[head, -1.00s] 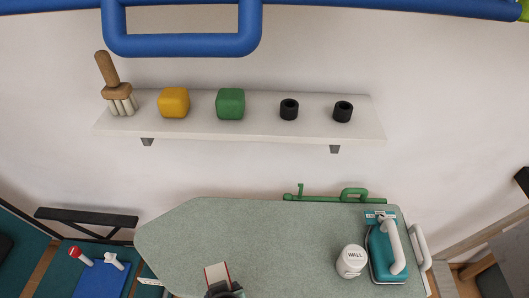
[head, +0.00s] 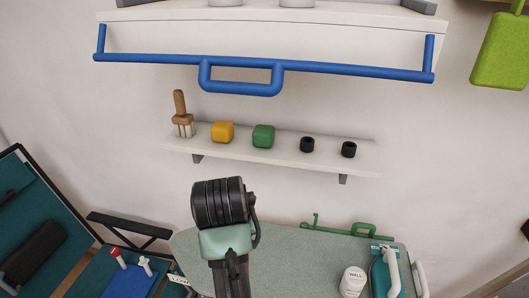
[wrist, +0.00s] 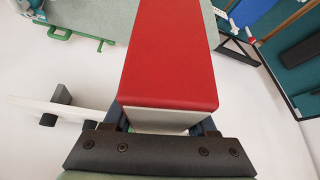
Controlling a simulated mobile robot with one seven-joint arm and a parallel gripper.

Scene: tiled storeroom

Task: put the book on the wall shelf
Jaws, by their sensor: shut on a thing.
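The book, with a red cover (wrist: 170,55) and pale page edge (wrist: 160,119), is between the jaws of my gripper (wrist: 161,126) in the wrist view. My gripper is shut on it. In the head view my arm hides the book and the jaws. The white wall shelf (head: 325,157) is on the wall above and beyond my arm. On it, from left to right, stand a brush (head: 181,115), a yellow block (head: 222,132), a green block (head: 263,136) and two small black cylinders (head: 307,144) (head: 348,149). The shelf shows at left in the wrist view (wrist: 22,108).
A blue rail (head: 330,68) runs above the shelf, under a higher white ledge (head: 345,15). Below is a grey-green table (head: 300,250) with a white WALL tub (head: 353,281) and a teal tool with a white handle (head: 385,272). The free gaps on the shelf are narrow.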

